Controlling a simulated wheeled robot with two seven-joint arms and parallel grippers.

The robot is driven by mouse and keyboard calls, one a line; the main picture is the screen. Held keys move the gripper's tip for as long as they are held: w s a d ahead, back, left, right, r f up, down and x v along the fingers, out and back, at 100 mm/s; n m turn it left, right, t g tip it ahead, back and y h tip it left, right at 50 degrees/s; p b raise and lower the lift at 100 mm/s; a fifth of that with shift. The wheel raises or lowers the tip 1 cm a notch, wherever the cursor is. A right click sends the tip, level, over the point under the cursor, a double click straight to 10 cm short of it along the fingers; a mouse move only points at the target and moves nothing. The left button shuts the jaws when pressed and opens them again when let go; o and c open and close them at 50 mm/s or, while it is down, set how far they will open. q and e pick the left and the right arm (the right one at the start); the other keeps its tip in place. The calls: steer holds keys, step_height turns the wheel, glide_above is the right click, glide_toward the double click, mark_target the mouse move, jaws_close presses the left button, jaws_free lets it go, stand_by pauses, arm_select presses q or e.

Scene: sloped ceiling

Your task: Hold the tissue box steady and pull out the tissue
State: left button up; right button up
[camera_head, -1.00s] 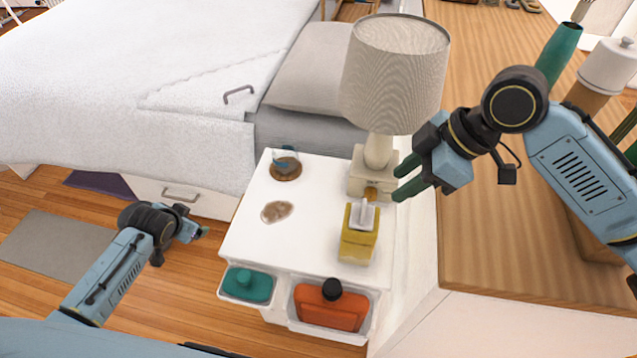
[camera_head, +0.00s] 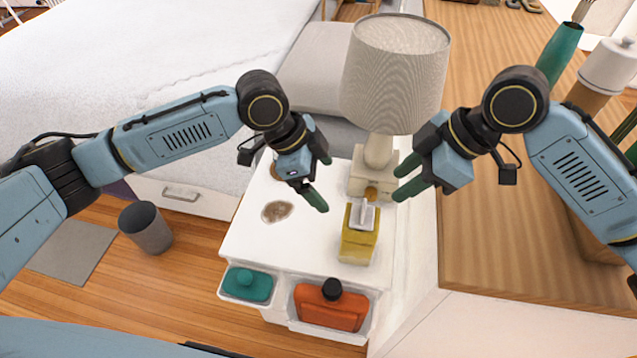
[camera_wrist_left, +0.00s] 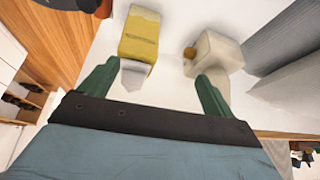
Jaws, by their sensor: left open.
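The yellow tissue box (camera_head: 358,242) stands on the white bedside table (camera_head: 290,240), with a white tissue (camera_head: 364,210) sticking up from its top. My left gripper (camera_head: 323,183) is open and empty above the table, left of the box and apart from it. In the left wrist view the box (camera_wrist_left: 140,38) and its tissue (camera_wrist_left: 133,72) lie ahead, near one finger. My right gripper (camera_head: 397,184) has its two fingers apart, just right of and behind the tissue, beside the lamp. I see nothing between its fingers.
A lamp (camera_head: 393,75) stands right behind the box; its base (camera_wrist_left: 214,52) is close in the left wrist view. A brown patch (camera_head: 277,211) lies on the tabletop. A grey bin (camera_head: 146,228) stands on the floor.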

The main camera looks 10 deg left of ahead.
mark_target(343, 228)
arm_select(q)
steer(key=shift+m+g+y, duration=0.3)
steer(key=shift+m+g, duration=0.3)
steer(key=x, duration=0.4)
steer(key=s+x, duration=0.1)
steer(key=x, duration=0.3)
steer(key=s+x, duration=0.1)
steer(key=x, duration=0.4)
steer(key=shift+s+d, duration=0.15)
steer(key=shift+s, duration=0.1)
steer(key=shift+r, duration=0.1)
steer(key=shift+c, duration=0.4)
